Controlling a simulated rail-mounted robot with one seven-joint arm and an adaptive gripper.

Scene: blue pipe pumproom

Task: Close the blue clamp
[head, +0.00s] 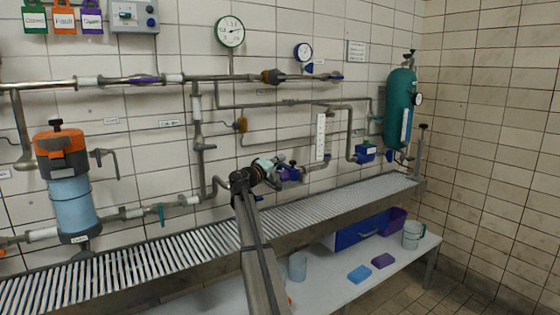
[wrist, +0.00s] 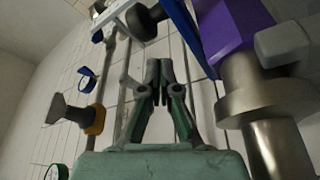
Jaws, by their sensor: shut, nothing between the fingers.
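My gripper (wrist: 158,70) has its two green-grey fingers together, with nothing between them. In the head view my gripper (head: 272,163) is at the end of my arm, close to a purple-and-blue fitting (head: 290,174) on the lower pipe. In the wrist view a long blue bar (wrist: 192,38) lies just right of the fingertips, beside a purple block (wrist: 228,25) on a metal pipe. The blue bar may be part of the blue clamp; I cannot tell for certain. My gripper partly hides the fitting in the head view. I cannot see contact between fingers and bar.
Metal pipes run along the tiled wall, with a gauge (head: 230,31) above. A slatted metal shelf (head: 160,258) runs below the pipes. A blue valve box (head: 366,152) and a green tank (head: 400,100) are to the right. An orange-topped filter (head: 62,155) stands left.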

